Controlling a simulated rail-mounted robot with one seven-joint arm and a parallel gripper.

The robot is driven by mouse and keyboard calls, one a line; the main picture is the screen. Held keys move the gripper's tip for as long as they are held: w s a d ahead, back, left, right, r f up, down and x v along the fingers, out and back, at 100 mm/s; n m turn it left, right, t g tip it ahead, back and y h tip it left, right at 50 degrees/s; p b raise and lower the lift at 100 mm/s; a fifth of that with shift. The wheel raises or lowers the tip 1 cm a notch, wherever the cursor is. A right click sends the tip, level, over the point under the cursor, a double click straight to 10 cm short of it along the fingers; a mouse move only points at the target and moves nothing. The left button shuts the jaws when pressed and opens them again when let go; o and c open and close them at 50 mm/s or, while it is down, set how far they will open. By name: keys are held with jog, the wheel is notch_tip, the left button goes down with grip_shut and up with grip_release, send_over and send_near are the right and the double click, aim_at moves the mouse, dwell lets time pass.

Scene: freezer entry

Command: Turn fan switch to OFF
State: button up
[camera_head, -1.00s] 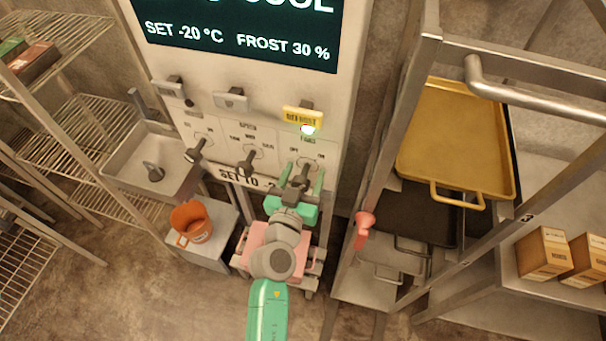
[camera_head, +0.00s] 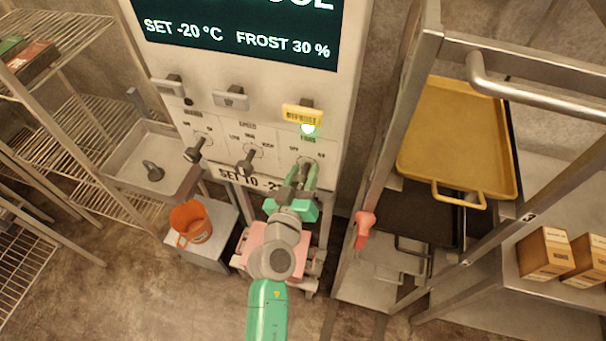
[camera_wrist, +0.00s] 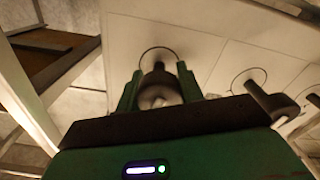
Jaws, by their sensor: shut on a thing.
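The control panel (camera_head: 215,122) carries a row of rotary switches below a dark display. The rightmost switch, under the yellow tag, is the fan switch; its knob (camera_wrist: 158,88) shows in the wrist view between my fingers. My gripper (camera_head: 303,178) is at this switch, with its two green fingers closed on the knob. In the head view the fingers mostly hide the knob, so I cannot tell its exact angle. Small labels stand on either side above it, the left one seeming to read OFF. The middle switch (camera_head: 247,160) and left switch (camera_head: 195,150) are untouched.
A rack with a yellow tray (camera_head: 455,140) stands close on the right. A sink (camera_head: 150,165) and an orange bucket (camera_head: 191,222) are on the left.

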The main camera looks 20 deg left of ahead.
aim_at(298, 187)
jog(key=n, duration=0.5)
jog(key=shift+n, duration=0.3)
jog(key=shift+a+n+p, duration=0.1)
jog(key=shift+n+p, duration=0.3)
jog(key=shift+n, duration=1.7)
jog(key=o, duration=1)
jog(key=shift+s, duration=0.15)
jog(key=s, duration=0.5)
jog(key=s+d, duration=0.1)
jog(key=s, duration=0.1)
jog(key=shift+s, duration=0.3)
